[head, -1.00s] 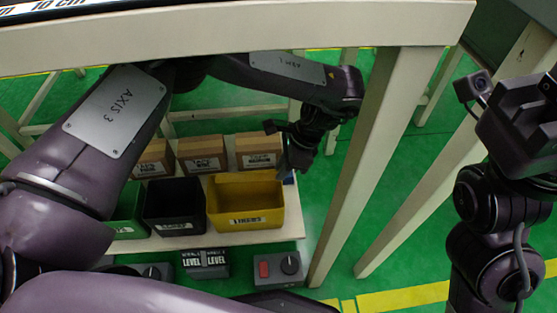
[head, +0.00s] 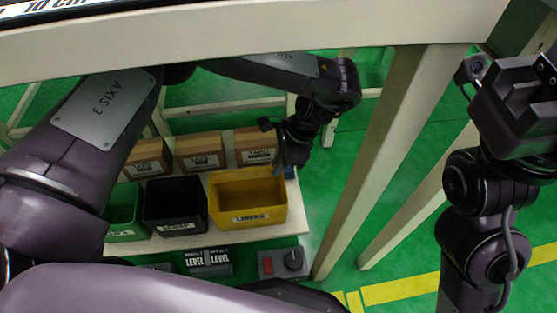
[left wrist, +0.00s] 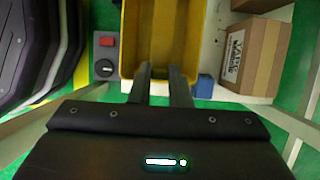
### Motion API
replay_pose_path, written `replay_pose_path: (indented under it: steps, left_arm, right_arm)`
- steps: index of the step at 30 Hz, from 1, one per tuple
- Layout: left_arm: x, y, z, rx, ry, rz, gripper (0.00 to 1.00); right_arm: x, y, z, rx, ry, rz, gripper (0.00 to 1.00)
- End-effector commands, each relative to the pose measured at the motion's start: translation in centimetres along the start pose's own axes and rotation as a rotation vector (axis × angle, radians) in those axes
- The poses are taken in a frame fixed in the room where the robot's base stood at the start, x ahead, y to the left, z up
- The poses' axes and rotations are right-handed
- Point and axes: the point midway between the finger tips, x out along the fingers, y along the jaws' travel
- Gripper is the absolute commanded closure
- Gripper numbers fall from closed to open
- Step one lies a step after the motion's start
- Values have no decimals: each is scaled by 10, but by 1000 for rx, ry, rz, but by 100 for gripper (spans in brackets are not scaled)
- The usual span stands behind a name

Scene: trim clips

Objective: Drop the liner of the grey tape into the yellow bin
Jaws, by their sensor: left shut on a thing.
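The yellow bin (head: 248,215), with a label that seems to read LINERS, stands on a pale low board. It also shows at the top of the left wrist view (left wrist: 128,45). My left gripper (head: 282,163) is at the bin's back right corner in the head view. In the left wrist view its two fingers (left wrist: 160,70) point over the bin's near edge and are close together. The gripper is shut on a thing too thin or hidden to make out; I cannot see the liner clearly. My right gripper (head: 525,85) is off to the right, its fingertips not clear. The grey tape is not identifiable.
A black bin (head: 174,218) and a green bin (head: 124,228) stand left of the yellow one. Cardboard boxes (head: 200,153) line the back. A small blue object (left wrist: 205,86) is beside the yellow bin. A switch box (head: 283,263) is in front. A table leg (head: 385,150) rises right.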

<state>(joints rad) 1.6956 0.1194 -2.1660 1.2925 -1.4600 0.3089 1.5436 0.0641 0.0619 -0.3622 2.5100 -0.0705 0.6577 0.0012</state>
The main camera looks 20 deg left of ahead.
Motion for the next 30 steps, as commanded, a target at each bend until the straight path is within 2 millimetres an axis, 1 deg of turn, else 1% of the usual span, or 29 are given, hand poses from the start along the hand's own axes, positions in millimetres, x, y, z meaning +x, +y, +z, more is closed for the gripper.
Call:
replay_pose_path:
  steps: [1,2,3,6,12,15,20,28,29,30]
  left_arm:
    - [-4,1,2,1,-1,3,100]
    - [-2,1,2,2,-2,4,100]
    - [6,1,-2,2,-2,3,100]
    - [17,0,-7,1,-2,3,100]
    - [34,0,-14,1,-1,2,100]
    - [39,-1,-17,1,0,2,100]
    - [44,-1,-19,1,0,2,100]
    - [44,-1,-19,1,0,1,100]
    - [44,-1,-19,1,-1,1,82]
    - [44,-1,-19,1,-1,1,77]
  right_arm:
    - [1,2,3,1,-16,8,58]
    - [0,3,3,1,-19,10,58]
    - [-3,1,1,0,-7,4,58]
    - [-1,-1,-1,0,6,-4,58]
    - [3,-5,-5,-1,28,-17,58]
    - [6,-6,-6,-2,37,-22,58]
    - [8,-7,-8,-4,46,-27,58]
    - [9,-7,-7,-4,42,-27,58]
    - [9,-7,-7,-4,42,-27,58]
    - [9,-7,-7,-4,42,-27,58]
